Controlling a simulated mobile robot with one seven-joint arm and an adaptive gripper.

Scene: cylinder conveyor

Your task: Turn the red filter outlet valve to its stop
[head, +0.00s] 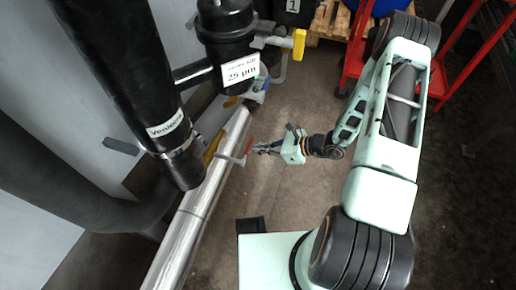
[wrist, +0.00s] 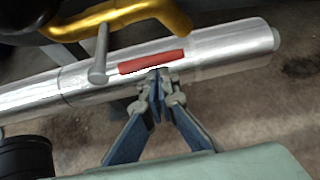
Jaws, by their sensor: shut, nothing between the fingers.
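The red filter outlet valve shows in the wrist view as a red handle (wrist: 151,62) lying nearly along the silver pipe, joined at its left to a grey stem (wrist: 99,62). In the head view the red handle (head: 249,147) is small, just left of my gripper tips. My gripper (head: 262,148) is shut and empty. In the wrist view its fingertips (wrist: 159,82) are together just below the middle of the red handle. I cannot tell whether they touch it.
A silver pipe (head: 190,214) runs diagonally behind the handle. A black filter housing (head: 223,20) with a "25 µm" label and a yellow handle (head: 299,44) stands above. A thick black pipe (head: 118,70) is at left. A red cart (head: 357,50) stands behind my arm.

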